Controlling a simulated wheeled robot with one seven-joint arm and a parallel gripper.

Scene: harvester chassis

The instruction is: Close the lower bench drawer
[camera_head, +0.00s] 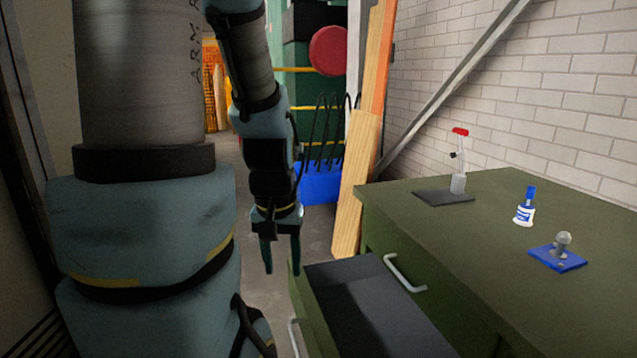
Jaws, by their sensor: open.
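The green bench (440,235) stands at the right. Its lower drawer (365,300) is pulled out to the left, with a dark grey interior and a green front panel (312,308) at its left end. Part of a pale handle (294,338) shows on that front at the bottom of the picture. A second pale handle (403,274) is on the bench face above the open drawer. My gripper (281,268) points down, open and empty, just left of the top corner of the drawer front. I cannot tell whether it touches the drawer.
On the bench top are a dark plate with a red-topped upright tool (458,165), a blue and white bottle (525,207) and a blue plate (557,258) with a grey knob. Wooden boards (357,185) and a blue box (320,183) stand behind. Floor shows beyond my gripper.

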